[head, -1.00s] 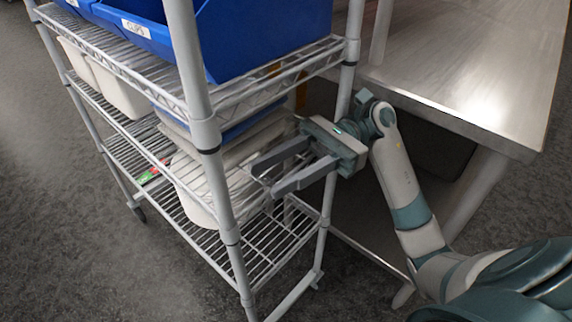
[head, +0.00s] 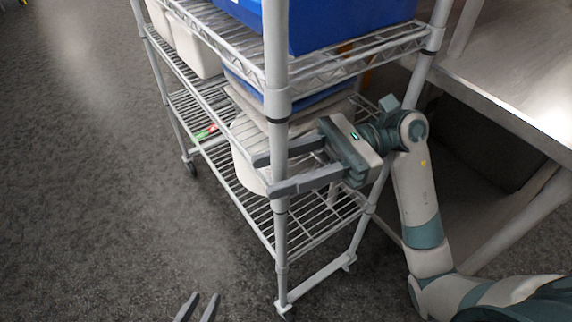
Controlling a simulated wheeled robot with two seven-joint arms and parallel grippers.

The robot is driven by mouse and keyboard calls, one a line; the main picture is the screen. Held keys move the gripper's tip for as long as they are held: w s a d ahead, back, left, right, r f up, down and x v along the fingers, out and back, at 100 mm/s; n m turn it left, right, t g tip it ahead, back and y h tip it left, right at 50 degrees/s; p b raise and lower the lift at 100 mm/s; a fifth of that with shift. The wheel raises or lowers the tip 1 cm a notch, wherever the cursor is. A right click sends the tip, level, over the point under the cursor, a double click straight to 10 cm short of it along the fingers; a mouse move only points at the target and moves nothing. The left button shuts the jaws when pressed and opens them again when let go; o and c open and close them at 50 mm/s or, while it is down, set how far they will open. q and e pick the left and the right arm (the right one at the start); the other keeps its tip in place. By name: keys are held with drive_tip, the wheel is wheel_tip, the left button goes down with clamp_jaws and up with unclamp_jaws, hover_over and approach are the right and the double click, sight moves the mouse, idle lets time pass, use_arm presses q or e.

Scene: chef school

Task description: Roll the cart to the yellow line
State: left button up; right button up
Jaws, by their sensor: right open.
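The cart (head: 283,240) is a grey wire-shelf rack on casters, in the middle of the head view. My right gripper (head: 266,174) is open at the cart's near corner post. One finger passes behind the post and the other in front, so the fingers appear to be around it; contact is unclear. My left gripper (head: 197,308) shows only its two fingertips at the bottom edge, apart and empty, short of the cart.
The cart carries a blue bin (head: 345,22) on top and white tubs (head: 200,50) below. A metal table (head: 510,75) stands close on the right. The dark floor (head: 90,180) left of the cart is clear.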

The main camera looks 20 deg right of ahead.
clamp_jaws()
idle(1.4)
